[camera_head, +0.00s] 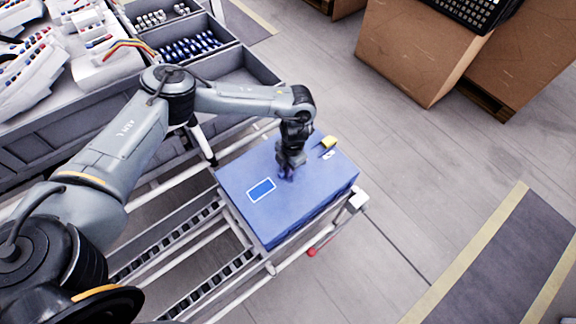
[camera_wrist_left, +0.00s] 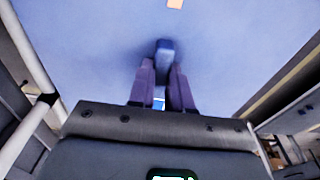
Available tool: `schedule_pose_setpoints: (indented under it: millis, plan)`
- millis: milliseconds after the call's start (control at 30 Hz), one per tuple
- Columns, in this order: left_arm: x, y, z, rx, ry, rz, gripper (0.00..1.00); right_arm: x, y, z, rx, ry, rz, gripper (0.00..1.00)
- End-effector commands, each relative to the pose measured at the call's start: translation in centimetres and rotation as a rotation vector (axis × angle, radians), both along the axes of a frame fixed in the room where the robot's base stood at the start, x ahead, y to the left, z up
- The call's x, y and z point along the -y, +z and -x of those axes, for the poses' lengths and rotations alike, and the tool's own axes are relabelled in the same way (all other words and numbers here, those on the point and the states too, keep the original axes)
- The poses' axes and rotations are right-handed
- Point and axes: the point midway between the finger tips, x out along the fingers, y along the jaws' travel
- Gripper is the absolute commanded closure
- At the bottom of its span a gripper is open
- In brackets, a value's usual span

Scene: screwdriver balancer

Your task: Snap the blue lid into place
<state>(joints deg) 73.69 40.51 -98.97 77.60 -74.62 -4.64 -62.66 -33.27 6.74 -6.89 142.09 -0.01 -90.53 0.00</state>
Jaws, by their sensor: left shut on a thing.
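The blue lid (camera_head: 300,200) lies flat on top of a blue box (camera_head: 312,222) in the head view. The lid carries a white-edged blue label and a small yellow piece (camera_head: 328,142) near its far edge. My left gripper (camera_head: 288,173) points down at the middle of the lid. In the left wrist view the gripper's fingers (camera_wrist_left: 162,88) are shut on a small blue handle (camera_wrist_left: 164,50) that stands up from the lid. The fingers hide part of the handle. I cannot tell whether the lid's edges are fully seated. My right gripper is out of view.
The box stands on a roller rack (camera_head: 190,260) with white rails and a red-tipped end. Grey bins (camera_head: 195,45) with small parts stand behind it at the upper left. Cardboard boxes (camera_head: 410,50) stand at the upper right.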

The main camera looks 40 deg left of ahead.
Motion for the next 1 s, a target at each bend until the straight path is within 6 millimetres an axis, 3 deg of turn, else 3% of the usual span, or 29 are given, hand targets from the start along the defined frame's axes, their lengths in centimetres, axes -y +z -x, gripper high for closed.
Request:
schedule_pose_setpoints:
  millis: [1000]
  plan:
    - [0.03,-0.42,-0.03,0.001,0.0,0.0,1.0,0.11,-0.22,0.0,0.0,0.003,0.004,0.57]
